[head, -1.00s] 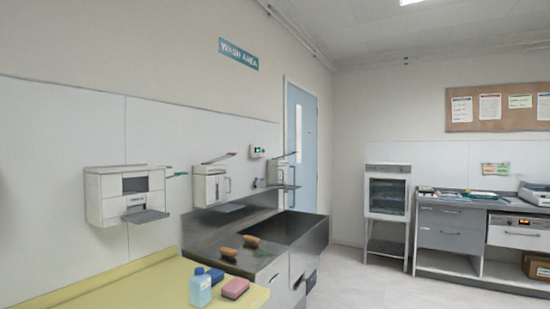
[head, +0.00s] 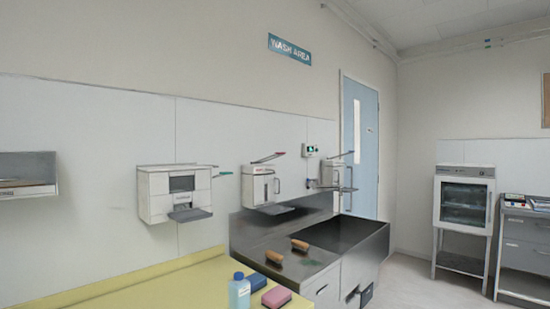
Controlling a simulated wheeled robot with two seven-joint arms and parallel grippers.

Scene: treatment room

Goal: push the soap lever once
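Two white wall dispensers with long levers hang above the sink. Neither of my grippers is in view.
A steel sink (head: 365,245) stands below the dispensers, with two brown brushes on its ledge. A yellow counter (head: 150,285) in front holds a blue-capped bottle (head: 239,291) and sponges (head: 276,297). A white towel-type box (head: 158,196) hangs left. Floor is clear at right.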

